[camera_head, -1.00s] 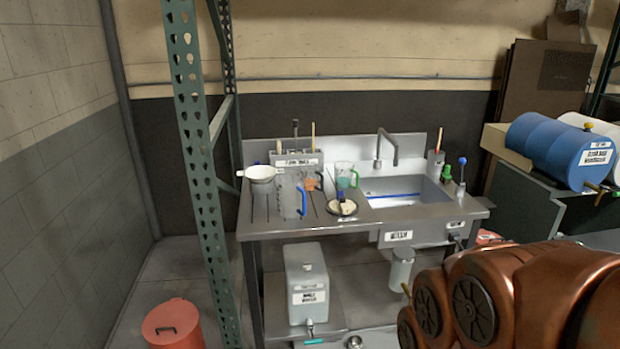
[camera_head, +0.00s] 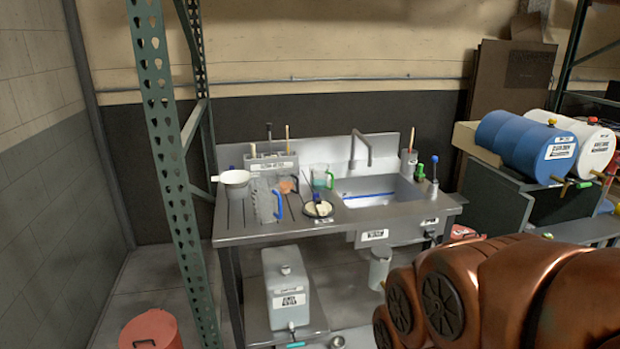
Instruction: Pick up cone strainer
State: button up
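A white bowl-shaped piece with a side handle, which looks like the cone strainer (camera_head: 234,178), sits at the left end of the metal sink table (camera_head: 350,222), by the green rack post. Its lower part is hard to make out at this size. A clear pitcher with a blue handle (camera_head: 264,204) stands just right of it. My copper-coloured arm fills the lower right, well apart from the strainer. My gripper is not in view.
A green perforated rack post (camera_head: 165,150) rises in front of the table's left end. A sink (camera_head: 380,188) with a tall faucet is at the table's right. A white container (camera_head: 288,290) stands on the lower shelf. A red bin (camera_head: 150,332) is at lower left. Blue (camera_head: 525,142) and white drums lie at right.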

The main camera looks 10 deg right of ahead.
aim_at(234, 180)
jog(key=z, duration=0.9)
jog(key=i, duration=1.4)
jog(key=u, duration=3.45)
jog(key=i, duration=0.1)
jog(key=z, duration=0.2)
